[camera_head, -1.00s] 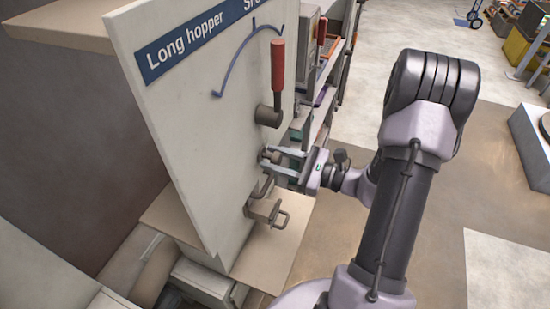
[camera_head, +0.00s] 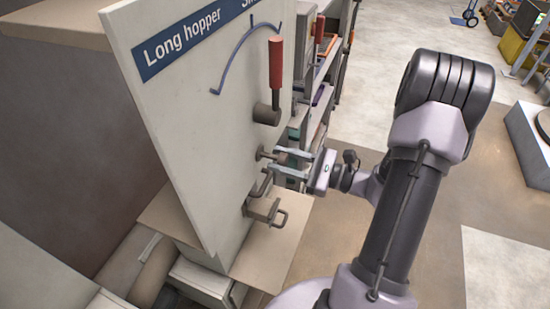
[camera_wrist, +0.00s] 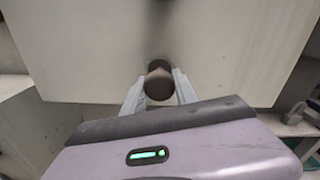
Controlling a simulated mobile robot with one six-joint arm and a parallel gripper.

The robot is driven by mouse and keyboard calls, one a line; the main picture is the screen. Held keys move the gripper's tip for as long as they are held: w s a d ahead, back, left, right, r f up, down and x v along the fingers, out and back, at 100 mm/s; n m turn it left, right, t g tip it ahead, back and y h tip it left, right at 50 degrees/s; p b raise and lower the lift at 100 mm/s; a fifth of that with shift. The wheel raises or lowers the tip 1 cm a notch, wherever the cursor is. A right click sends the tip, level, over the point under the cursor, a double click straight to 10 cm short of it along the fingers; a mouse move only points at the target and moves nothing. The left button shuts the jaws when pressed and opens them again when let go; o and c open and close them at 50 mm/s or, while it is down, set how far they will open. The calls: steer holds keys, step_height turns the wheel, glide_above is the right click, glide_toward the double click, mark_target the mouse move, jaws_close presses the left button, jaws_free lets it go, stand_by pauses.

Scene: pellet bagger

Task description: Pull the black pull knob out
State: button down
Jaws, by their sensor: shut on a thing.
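The black pull knob (camera_head: 281,158) stands out from the pale panel (camera_head: 180,110) on a short stem, below the red-handled lever. My gripper (camera_head: 277,159) comes in from the right with its two light fingers around the knob, shut on it. In the wrist view, the dark round knob (camera_wrist: 159,83) sits between the two fingertips, with the panel behind it. The fingers hide part of the knob in the head view.
A red-handled lever (camera_head: 276,65) sits above the knob, under a blue arc. A metal latch with a bent handle (camera_head: 263,210) is just below my gripper. Shelves (camera_head: 318,110) stand behind the panel.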

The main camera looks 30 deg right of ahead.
steer(key=c, duration=0.9)
jaws_free()
steer(key=shift+s, duration=0.15)
steer(key=shift+c, duration=0.2)
steer(key=p+v, duration=0.3)
steer(key=v, duration=1.4)
steer(key=shift+d, duration=0.2)
steer(key=shift+s, duration=0.15)
